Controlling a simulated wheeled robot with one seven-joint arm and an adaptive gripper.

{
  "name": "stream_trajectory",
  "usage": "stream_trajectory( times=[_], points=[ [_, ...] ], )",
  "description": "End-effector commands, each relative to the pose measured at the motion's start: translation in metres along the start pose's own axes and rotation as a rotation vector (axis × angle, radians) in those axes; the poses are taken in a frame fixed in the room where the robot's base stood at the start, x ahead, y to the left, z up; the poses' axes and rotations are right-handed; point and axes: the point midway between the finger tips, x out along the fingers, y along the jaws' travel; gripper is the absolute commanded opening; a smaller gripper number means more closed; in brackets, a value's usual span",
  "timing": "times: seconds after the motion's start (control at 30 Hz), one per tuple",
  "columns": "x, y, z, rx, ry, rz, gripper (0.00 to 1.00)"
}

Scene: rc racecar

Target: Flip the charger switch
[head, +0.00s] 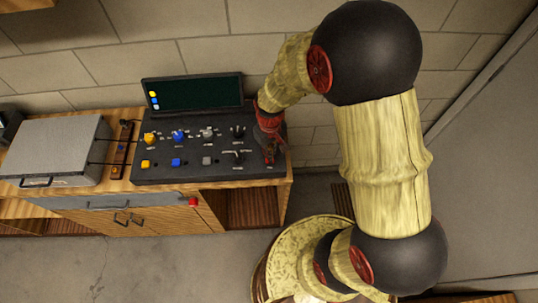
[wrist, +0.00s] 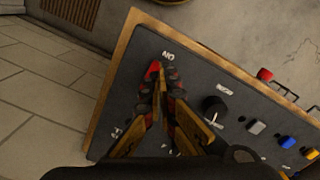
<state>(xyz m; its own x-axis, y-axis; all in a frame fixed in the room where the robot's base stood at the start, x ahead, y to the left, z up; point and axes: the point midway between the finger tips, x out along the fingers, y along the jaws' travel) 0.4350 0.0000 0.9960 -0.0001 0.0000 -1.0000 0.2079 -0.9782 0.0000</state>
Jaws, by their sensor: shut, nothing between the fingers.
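The charger is a dark console (head: 215,172) with a raised screen, on the wooden bench; its panel also fills the middle of the wrist view (wrist: 190,72). My gripper (head: 270,157) is over the right end of the panel. In the wrist view my gripper (wrist: 157,70) has its red fingertips together, with nothing between them, just below an upside-down "ON" label (wrist: 168,56). The switch itself cannot be made out; the fingers cover the area by that label. I cannot tell whether the fingertips touch the panel.
Colored knobs and buttons line the panel, including a blue button (head: 176,162) and a black knob (wrist: 213,107). A red button (head: 193,203) is on the bench front. A grey metal case (head: 55,145) and a power strip (head: 122,150) are at left. Open floor lies in front.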

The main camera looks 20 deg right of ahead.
Motion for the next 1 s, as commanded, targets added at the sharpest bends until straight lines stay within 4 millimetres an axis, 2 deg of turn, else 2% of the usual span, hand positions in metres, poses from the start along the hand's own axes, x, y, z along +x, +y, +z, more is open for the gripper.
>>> stream_trajectory(
  times=[1.0],
  points=[
    [0.013,0.0,0.0,0.0,0.0,0.0,0.0]
  ],
)
